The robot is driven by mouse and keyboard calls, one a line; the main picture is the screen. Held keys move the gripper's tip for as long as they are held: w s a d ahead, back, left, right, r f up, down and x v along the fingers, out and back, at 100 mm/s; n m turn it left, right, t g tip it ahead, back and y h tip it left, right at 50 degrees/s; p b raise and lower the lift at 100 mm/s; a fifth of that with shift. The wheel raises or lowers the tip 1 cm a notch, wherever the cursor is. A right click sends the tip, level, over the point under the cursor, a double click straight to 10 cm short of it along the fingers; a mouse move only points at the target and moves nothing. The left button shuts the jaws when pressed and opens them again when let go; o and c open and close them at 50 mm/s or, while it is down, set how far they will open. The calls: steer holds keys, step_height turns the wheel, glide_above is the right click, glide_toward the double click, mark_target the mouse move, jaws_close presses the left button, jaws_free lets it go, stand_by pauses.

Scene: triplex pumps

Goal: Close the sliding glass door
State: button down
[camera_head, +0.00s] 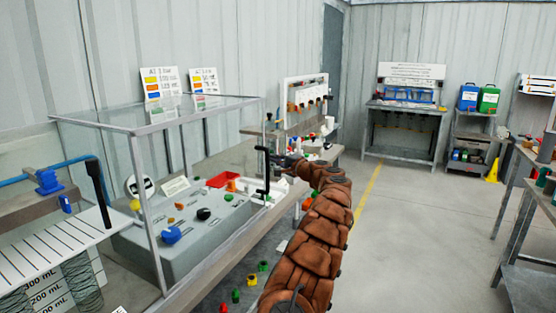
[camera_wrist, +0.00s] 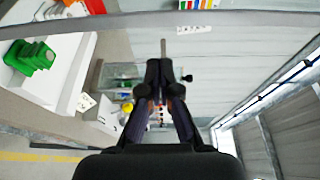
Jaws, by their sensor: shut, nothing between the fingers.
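The glass enclosure (camera_head: 150,128) with a thin grey metal frame stands on the bench at the left in the head view. Its front right side is by a black vertical handle (camera_head: 263,168). I cannot tell how far the sliding door is open. My gripper (camera_head: 277,160) is at the end of my brown-covered arm, close to this handle. I cannot tell if they touch. In the wrist view my gripper (camera_wrist: 163,66) has its dark fingers together, with a thin grey rod beyond the tips and a small black knob to their right.
Inside the enclosure is a grey control panel (camera_head: 185,240) with a blue knob (camera_head: 170,235). A red tray (camera_head: 223,180) lies behind it. Colored caps lie below the bench. Clear floor (camera_head: 400,220) extends to the right, with another bench (camera_head: 528,200) at the right edge.

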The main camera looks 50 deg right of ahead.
steer(key=a, duration=0.2)
steer(key=s+a, duration=0.1)
steer(key=shift+s+a+r, duration=0.1)
steer(key=shift+a+r, duration=0.05)
steer(key=shift+a, duration=0.25)
stand_by(0.3)
